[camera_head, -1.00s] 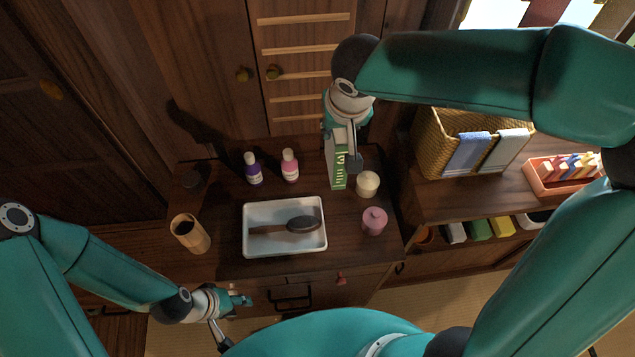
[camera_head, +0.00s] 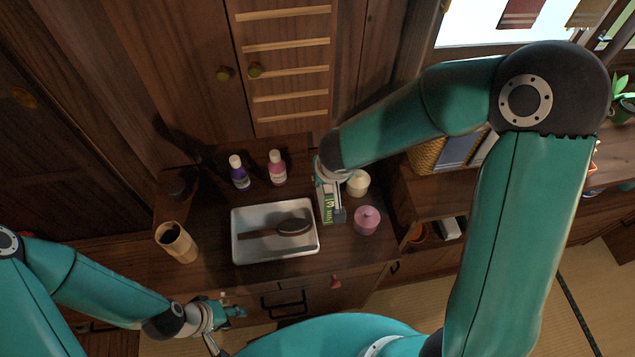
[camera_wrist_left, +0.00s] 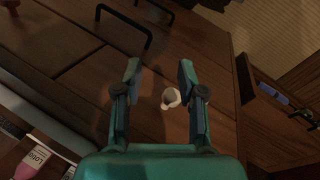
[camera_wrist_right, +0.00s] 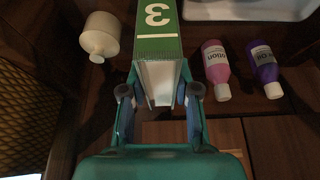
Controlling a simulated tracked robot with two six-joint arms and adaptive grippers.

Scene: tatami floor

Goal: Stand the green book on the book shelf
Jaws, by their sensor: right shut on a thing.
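The green book (camera_head: 328,207) is in my right gripper (camera_head: 331,205), over the right part of the dark wooden dresser top, between the white tray and the small jars. In the right wrist view the book (camera_wrist_right: 157,30) shows its green cover with a white "3" and its pale page edges, with the fingers (camera_wrist_right: 158,100) on both sides of it. My left gripper (camera_head: 232,312) is low in front of the dresser; in the left wrist view its fingers (camera_wrist_left: 157,85) are apart with nothing between them.
On the dresser are a white tray (camera_head: 237,252) with a hairbrush (camera_head: 285,229), purple (camera_head: 239,174) and pink (camera_head: 277,169) bottles, a cream jar (camera_head: 358,183), a pink jar (camera_head: 367,220) and a wooden cup (camera_head: 177,243).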

